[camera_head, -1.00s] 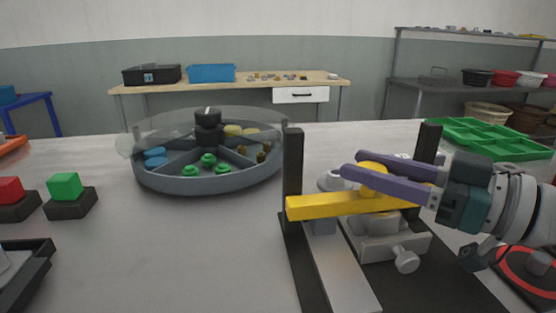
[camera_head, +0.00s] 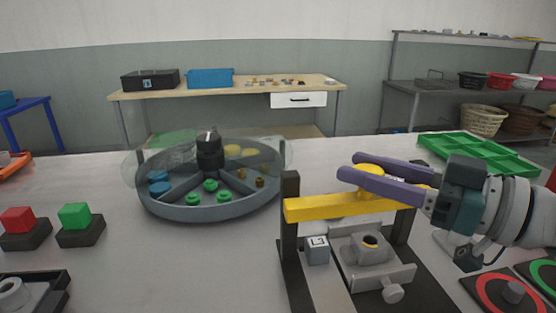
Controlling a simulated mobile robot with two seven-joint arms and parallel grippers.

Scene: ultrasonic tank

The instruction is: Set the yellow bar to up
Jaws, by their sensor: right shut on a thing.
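The yellow bar (camera_head: 315,208) lies level near the top of two dark upright posts; the left post (camera_head: 289,240) shows beside the bar's left end. My right gripper (camera_head: 350,165), with purple fingers, comes in from the right. It is shut on the bar's round yellow knob, and the fingers hide part of the bar. A small grey marked block (camera_head: 317,250) stands left of the fixture. My left gripper is out of view.
A round divided tray (camera_head: 185,211) with a clear cover stands to the left. Red (camera_head: 17,219) and green (camera_head: 75,216) buttons are further left. A green tray (camera_head: 470,150) is behind my right arm; red-ringed (camera_head: 484,281) and green-ringed pads lie at the right front.

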